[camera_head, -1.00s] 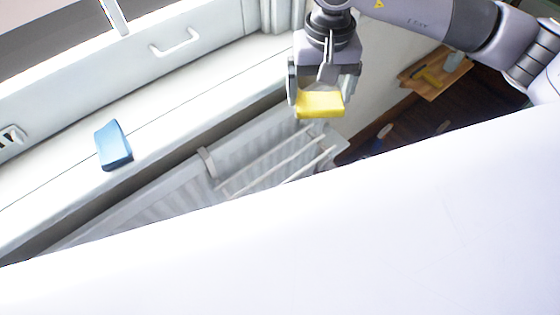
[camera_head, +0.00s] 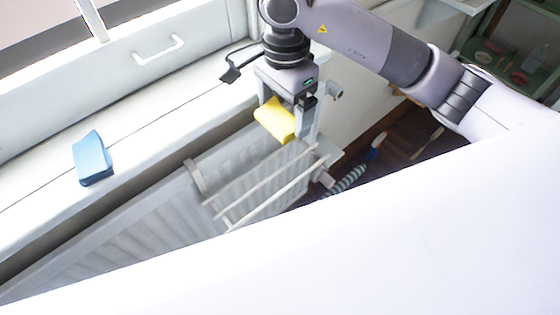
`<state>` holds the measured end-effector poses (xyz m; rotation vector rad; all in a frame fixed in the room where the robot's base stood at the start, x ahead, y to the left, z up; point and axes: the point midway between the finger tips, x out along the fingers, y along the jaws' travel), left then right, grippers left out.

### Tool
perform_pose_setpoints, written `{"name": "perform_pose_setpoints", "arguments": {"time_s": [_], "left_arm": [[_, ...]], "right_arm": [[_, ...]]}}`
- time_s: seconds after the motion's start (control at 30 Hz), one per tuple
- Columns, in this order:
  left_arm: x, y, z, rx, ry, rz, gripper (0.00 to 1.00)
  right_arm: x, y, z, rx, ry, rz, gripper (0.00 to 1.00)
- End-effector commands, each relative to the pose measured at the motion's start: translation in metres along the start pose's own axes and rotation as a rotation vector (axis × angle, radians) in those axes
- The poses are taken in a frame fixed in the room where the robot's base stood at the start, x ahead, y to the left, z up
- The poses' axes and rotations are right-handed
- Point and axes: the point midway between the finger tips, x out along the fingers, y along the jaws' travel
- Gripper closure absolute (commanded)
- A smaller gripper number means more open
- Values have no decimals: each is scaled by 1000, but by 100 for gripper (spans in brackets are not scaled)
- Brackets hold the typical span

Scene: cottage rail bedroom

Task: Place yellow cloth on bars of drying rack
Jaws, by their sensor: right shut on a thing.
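My right gripper (camera_head: 284,118) points down and is shut on the folded yellow cloth (camera_head: 274,120). It holds the cloth near the window sill's edge, at the far end of the drying rack. The drying rack (camera_head: 262,190) has pale bars and hangs on the white radiator below the sill. In the picture the cloth is just above the far ends of the bars; I cannot tell the height between them. My left gripper is not in view.
A folded blue cloth (camera_head: 92,158) lies on the white window sill (camera_head: 150,128). A large white surface (camera_head: 380,240) fills the foreground and hides part of the radiator (camera_head: 130,230). A striped item (camera_head: 346,181) and a blue-tipped brush (camera_head: 376,146) are on the dark floor.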

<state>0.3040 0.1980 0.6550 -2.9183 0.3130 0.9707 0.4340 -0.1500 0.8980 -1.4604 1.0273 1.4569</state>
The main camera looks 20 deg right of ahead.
Motion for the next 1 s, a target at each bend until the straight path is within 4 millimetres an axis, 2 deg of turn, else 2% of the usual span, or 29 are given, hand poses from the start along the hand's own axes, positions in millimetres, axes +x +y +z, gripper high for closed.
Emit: {"name": "perform_pose_setpoints", "arguments": {"time_s": [0.03,0.2,0.4,0.67,0.9,1.0], "left_arm": [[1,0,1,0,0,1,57],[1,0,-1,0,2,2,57],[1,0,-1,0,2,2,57],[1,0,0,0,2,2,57],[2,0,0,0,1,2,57],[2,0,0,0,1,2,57]], "right_arm": [[15,2,1,-1,-3,6,38],[60,1,0,0,-3,6,38],[99,1,1,-2,-1,1,38],[119,0,0,-2,0,1,38],[152,0,0,-2,0,0,38],[153,0,0,-4,0,-2,38]]}}
